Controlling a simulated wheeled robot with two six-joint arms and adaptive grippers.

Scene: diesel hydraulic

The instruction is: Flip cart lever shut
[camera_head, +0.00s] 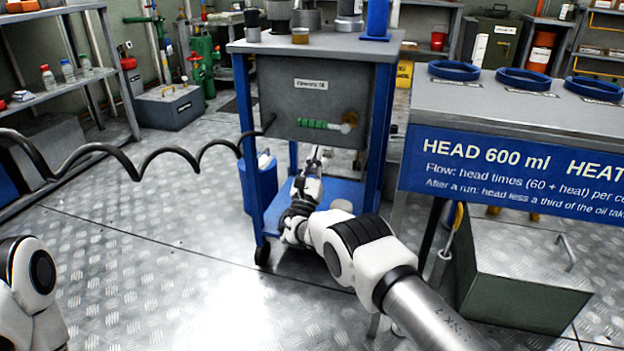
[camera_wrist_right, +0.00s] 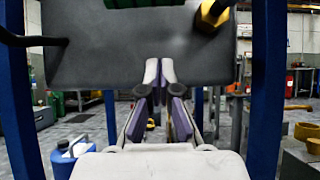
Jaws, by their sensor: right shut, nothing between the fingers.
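The cart (camera_head: 382,115) has a blue frame and carries a grey tank (camera_head: 290,88) with a label on its front. A green-handled lever (camera_head: 312,124) lies roughly level across the tank's lower front, beside a brass valve fitting (camera_head: 348,123) at its right end. In the right wrist view the yellow fitting (camera_wrist_right: 212,14) shows at the top; only a thin green edge of the lever shows at the frame top. My right gripper (camera_head: 317,154) is shut and empty, just below the lever; its fingertips (camera_wrist_right: 159,70) point up before the tank front. My left gripper is out of view.
A black coiled hose (camera_head: 150,160) runs from the left to the cart. A blue container (camera_head: 258,185) stands at the cart's left side. A bench with a blue sign (camera_head: 510,178) and a green-grey box (camera_head: 520,270) stand right. The floor at left is mostly clear.

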